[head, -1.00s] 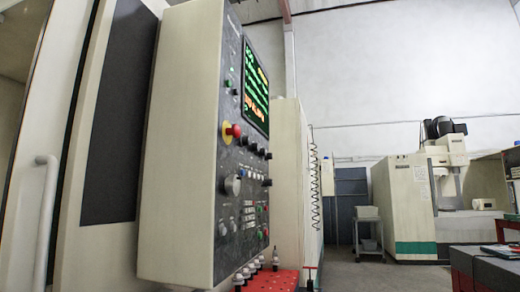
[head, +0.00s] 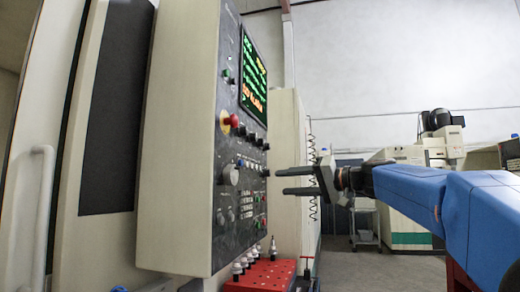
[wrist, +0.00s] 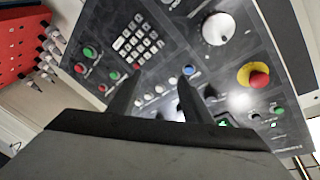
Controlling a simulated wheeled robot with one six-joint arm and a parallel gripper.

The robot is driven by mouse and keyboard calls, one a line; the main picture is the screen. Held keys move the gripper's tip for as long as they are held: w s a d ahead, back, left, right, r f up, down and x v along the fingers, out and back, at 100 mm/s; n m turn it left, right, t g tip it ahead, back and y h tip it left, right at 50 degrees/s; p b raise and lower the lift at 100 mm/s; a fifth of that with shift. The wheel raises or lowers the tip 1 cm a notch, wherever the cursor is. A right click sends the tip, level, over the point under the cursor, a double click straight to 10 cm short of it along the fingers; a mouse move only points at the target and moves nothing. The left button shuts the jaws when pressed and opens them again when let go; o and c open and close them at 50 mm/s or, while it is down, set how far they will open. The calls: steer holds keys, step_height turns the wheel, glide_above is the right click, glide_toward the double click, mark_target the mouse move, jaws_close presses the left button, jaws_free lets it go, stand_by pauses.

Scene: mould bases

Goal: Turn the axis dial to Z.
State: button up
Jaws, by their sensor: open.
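The control panel (head: 233,205) of the machine stands upright at the left centre in the head view. A large pale round dial (head: 231,173) sits on it, and it also shows at the top of the wrist view (wrist: 218,29). Smaller dark knobs (head: 252,139) lie below the screen. The dial lettering is too small to read, so I cannot tell which one is the axis dial. My gripper (head: 282,181) is open and empty, its fingers pointing at the panel, apparently short of it. In the wrist view my fingers (wrist: 158,82) partly cover the lower knobs.
A red emergency stop on a yellow ring (head: 229,122) sits above the large dial; it is at the right in the wrist view (wrist: 257,79). A keypad (wrist: 138,41) is near. A red rack (head: 262,277) with tool holders stands below the panel. The floor at right is open.

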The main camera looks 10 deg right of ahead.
mark_target(256, 138)
steer(key=w+d+r+n+t+y, duration=0.1)
steer(key=w+d+r, duration=0.15)
steer(key=r, duration=0.35)
steer(key=w+d+r+t+y, duration=0.1)
steer(key=d+r+y, duration=0.1)
steer(key=d+r, duration=0.25)
steer(key=x, duration=1.7)
steer(key=shift+a+r, duration=0.3)
steer(key=shift+r, duration=0.2)
steer(key=shift+c, duration=0.3)
steer(key=c, duration=1)
